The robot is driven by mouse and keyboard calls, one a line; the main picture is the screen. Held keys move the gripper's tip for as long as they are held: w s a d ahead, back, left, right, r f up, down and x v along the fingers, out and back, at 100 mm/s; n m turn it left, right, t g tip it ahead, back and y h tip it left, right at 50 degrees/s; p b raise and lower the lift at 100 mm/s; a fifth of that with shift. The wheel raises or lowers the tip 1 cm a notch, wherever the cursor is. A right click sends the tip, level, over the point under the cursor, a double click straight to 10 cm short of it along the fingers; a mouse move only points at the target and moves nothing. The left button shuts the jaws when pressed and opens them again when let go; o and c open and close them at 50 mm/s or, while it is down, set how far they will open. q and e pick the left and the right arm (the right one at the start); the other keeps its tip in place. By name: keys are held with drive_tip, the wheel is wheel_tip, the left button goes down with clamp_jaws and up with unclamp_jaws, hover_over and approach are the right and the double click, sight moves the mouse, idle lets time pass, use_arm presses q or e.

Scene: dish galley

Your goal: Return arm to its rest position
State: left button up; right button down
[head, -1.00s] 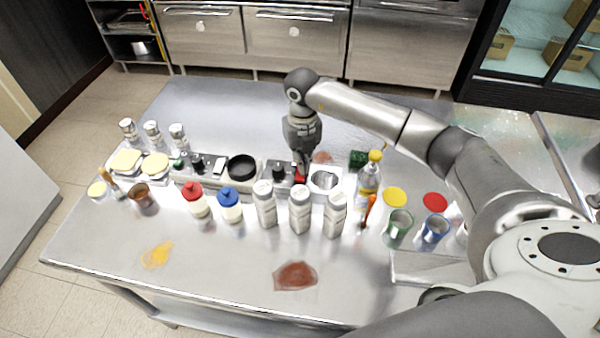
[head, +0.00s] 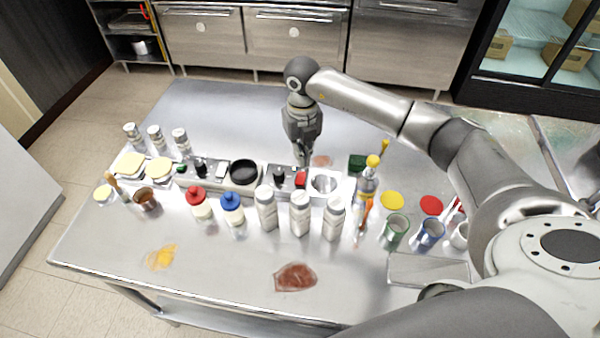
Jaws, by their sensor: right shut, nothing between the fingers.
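My right arm comes in from the right and reaches over the steel table (head: 215,270). Its gripper (head: 303,165) points down near the middle of the row of items, shut with nothing in it. The fingertips are just behind a small red item (head: 301,179) on the metal tray strip; I cannot tell whether they touch it. My left gripper is not in view.
Several grey bottles (head: 300,213), a red-capped bottle (head: 198,203) and a blue-capped bottle (head: 232,210) stand in front of the strip. A yellow-topped bottle (head: 366,190) and cups (head: 394,231) stand to the right. The table's back (head: 225,105) is clear.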

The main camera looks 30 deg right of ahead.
drive_tip(key=shift+r+p, duration=0.45)
drive_tip(key=shift+r, duration=0.55)
